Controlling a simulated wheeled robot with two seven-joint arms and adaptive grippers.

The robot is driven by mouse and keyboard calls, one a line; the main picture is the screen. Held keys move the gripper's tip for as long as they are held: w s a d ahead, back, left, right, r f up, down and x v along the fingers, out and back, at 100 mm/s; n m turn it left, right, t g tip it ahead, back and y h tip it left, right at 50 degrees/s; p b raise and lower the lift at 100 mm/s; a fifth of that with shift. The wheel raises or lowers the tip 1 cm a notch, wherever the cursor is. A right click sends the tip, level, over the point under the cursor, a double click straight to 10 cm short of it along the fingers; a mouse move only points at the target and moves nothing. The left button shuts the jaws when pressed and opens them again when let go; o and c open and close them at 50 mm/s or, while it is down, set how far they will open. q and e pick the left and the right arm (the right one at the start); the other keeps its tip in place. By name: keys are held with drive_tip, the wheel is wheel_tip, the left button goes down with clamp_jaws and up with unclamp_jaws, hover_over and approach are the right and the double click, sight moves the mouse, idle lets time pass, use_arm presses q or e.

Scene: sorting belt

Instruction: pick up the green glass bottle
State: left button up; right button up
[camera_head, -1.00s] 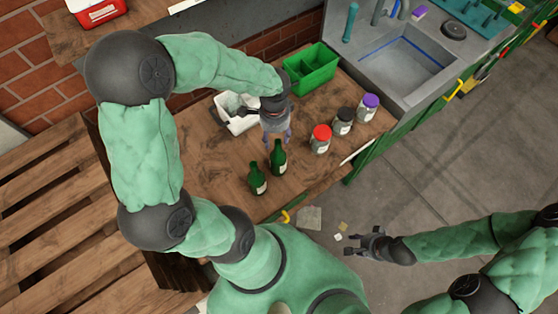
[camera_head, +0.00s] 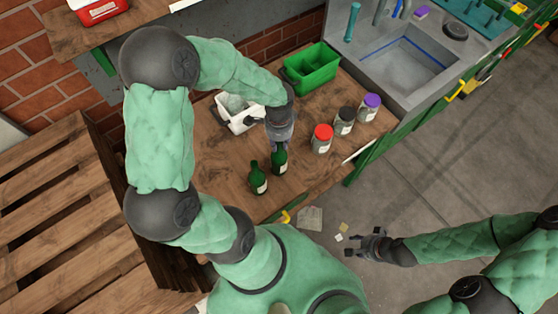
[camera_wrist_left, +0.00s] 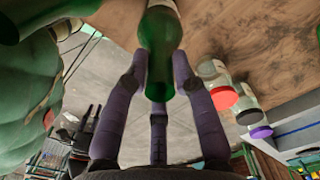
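Two green glass bottles stand upright on the wooden worktop. The right one (camera_head: 279,162) is directly below my left gripper (camera_head: 279,146); the other (camera_head: 258,179) stands just to its left. In the left wrist view, the fingers of my left gripper (camera_wrist_left: 158,80) are spread around the neck end of the right bottle (camera_wrist_left: 160,35). I cannot tell whether any finger touches it. A green shape at the upper left of that view appears to be the other bottle (camera_wrist_left: 40,12). My right gripper (camera_head: 370,243) is open and empty above the floor.
Jars with red (camera_head: 322,131), black (camera_head: 345,114) and purple (camera_head: 372,100) lids stand right of the bottles. A white container (camera_head: 234,125) and a green bin (camera_head: 311,85) stand behind. The worktop (camera_head: 208,165) is clear left of the bottles.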

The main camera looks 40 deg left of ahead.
use_arm(q)
clamp_jaws()
